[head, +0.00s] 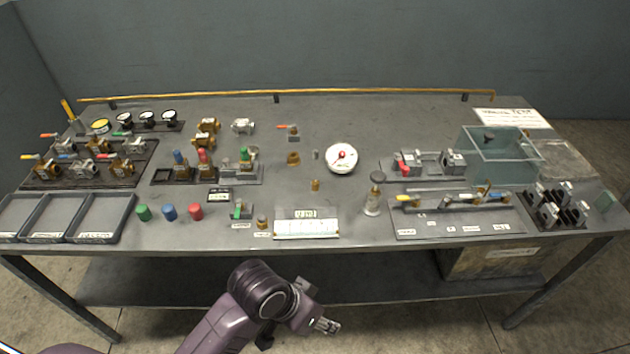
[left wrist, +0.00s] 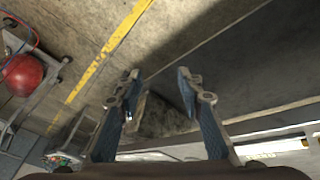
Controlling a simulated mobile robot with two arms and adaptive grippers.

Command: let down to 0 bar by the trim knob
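A white round dial gauge (head: 341,158) with a red centre sits mid-bench; its reading is too small to tell. A small upright cylinder with a dark round knob (head: 377,177) on top stands to its lower right. I cannot tell whether this is the trim knob. My left gripper (head: 330,326) is in front of the bench's front edge, apart from the bench objects. In the left wrist view its two fingers (left wrist: 157,82) are spread, with nothing between them, over the floor. My right gripper is not in view.
The grey bench (head: 340,215) holds trays (head: 103,217), valves, coloured caps (head: 169,212) and a white sheet holder (head: 307,229) near its front edge. A clear box (head: 500,152) stands right. A yellow pipe (head: 380,93) runs along the back. A lower shelf (head: 375,280) lies under the bench.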

